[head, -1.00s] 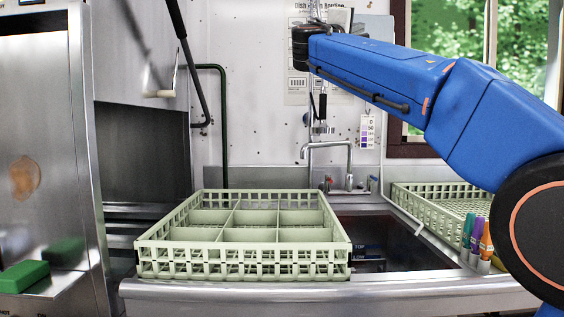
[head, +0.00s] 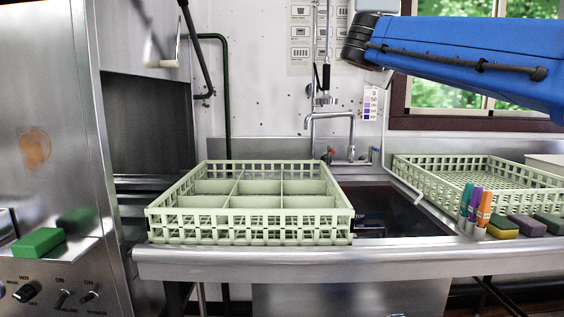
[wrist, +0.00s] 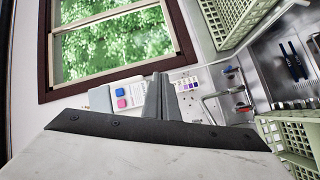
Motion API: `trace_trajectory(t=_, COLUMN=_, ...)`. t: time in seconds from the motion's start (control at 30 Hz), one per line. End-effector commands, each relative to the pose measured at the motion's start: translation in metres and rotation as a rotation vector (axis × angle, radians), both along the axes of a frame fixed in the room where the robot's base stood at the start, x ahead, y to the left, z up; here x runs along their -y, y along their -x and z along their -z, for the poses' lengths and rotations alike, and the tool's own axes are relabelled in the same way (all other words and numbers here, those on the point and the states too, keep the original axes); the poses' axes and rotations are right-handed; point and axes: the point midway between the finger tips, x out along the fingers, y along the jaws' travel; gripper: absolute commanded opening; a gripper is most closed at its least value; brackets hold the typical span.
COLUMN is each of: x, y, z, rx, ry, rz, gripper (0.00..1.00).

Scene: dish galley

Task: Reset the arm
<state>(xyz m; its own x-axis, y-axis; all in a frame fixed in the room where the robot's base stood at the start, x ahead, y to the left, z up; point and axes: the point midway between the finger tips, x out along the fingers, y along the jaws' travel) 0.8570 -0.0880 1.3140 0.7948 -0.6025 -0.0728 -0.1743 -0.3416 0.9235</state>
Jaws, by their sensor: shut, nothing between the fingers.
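My blue arm (head: 470,60) reaches in from the right at the top of the head view, with its dark wrist joint high in front of the back wall. My gripper (wrist: 158,82) shows in the wrist view as grey fingers closed together, with nothing between them. It is up in the air, apart from the racks and the counter. In the head view the fingertips cannot be made out.
A green divided rack (head: 250,232) stands on the steel counter, left of the sink (head: 400,212). Another green rack (head: 440,200) lies to the right. Markers (head: 484,207) and sponges (head: 527,225) sit at the right edge. A green block (head: 38,242) lies left. A faucet (head: 330,117) rises behind.

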Motion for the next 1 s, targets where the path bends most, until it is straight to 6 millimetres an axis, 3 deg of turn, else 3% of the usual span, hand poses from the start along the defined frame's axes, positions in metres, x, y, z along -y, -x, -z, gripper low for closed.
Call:
trace_trajectory(t=0.03, x=0.011, y=0.015, z=0.026, rx=-0.038, ry=-0.047, rz=0.002, gripper=0.00)
trace_trajectory(t=0.2, x=0.033, y=0.060, z=0.119, rx=-0.165, ry=-0.221, rz=0.004, gripper=0.00)
trace_trajectory(t=0.47, x=0.046, y=0.144, z=0.256, rx=-0.328, ry=-0.494, rz=0.027, gripper=0.00)
trace_trajectory(t=0.8, x=0.026, y=0.268, z=0.425, rx=-0.486, ry=-0.877, rz=0.092, gripper=0.00)
trace_trajectory(t=1.0, x=0.002, y=0.332, z=0.507, rx=-0.540, ry=-1.091, rz=0.137, gripper=0.00)
